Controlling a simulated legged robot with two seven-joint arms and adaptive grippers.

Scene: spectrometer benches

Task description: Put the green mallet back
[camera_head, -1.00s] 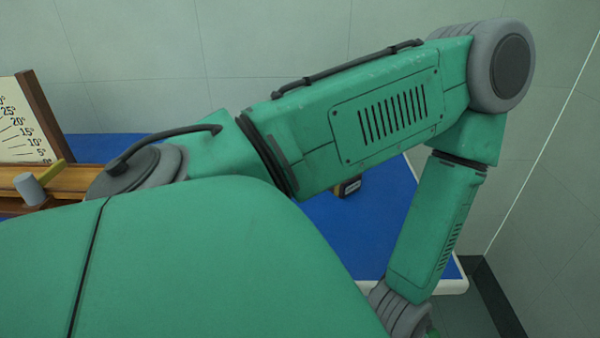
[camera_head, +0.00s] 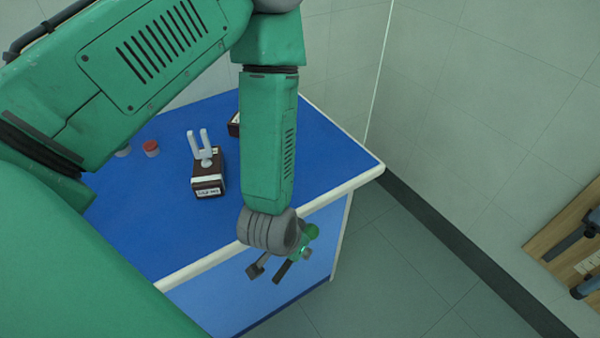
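The blue bench (camera_head: 150,225) holds a brown labelled block with a pale fork (camera_head: 208,182), a red-capped item (camera_head: 151,148) and a dark box (camera_head: 234,124) partly behind my forearm. A wooden board (camera_head: 560,235) with dark tools stands at right. The floor (camera_head: 410,280) between is clear.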

